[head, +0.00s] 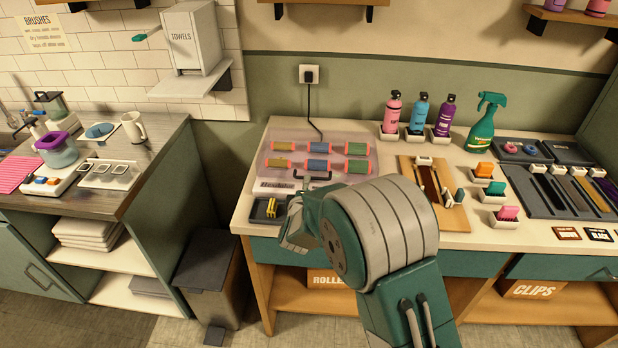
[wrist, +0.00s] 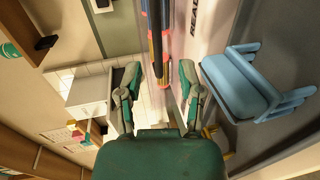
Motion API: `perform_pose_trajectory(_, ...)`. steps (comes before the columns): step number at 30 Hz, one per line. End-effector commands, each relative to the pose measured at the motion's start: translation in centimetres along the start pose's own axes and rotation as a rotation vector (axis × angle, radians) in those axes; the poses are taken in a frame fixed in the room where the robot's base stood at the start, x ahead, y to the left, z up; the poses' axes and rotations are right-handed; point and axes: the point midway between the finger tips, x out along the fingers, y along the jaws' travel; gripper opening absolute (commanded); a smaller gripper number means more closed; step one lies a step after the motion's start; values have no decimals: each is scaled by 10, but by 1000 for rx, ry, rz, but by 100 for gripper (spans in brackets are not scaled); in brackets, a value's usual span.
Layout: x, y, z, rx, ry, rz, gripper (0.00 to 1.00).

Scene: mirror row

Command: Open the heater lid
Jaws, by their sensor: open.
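The roller heater (head: 277,185) stands on the counter at the centre left of the head view. Its clear pinkish lid (head: 337,168) lies shut over several coloured rollers, and a dark handle (head: 315,177) shows at its front edge. In the wrist view the heater's pale front panel with lettering (wrist: 192,22) and some rollers (wrist: 162,55) show beyond the fingertips. My gripper (wrist: 160,72) is open and empty, just in front of the heater. In the head view my gripper (head: 293,215) is partly hidden by my wrist, so the gap to the handle is unclear.
A dark tray (head: 258,213) with yellow clips lies beside my gripper. Bottles (head: 420,115) and a wooden board (head: 450,212) stand right of the heater. A cord (head: 310,105) runs behind it.

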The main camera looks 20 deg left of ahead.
Motion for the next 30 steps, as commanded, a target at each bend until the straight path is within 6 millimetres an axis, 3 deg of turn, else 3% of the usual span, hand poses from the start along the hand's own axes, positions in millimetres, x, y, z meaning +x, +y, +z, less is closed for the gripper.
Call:
perform_pose_trajectory(3,22,0,1,2,-2,1,48)
perform_pose_trajectory(9,43,1,3,5,-1,0,48)
perform_pose_trajectory(20,49,1,1,2,0,1,48)
perform_pose_trajectory(23,49,1,1,2,0,0,4)
perform_pose_trajectory(24,49,1,1,2,0,0,0)
perform_pose_trajectory(30,49,0,1,2,0,-2,0)
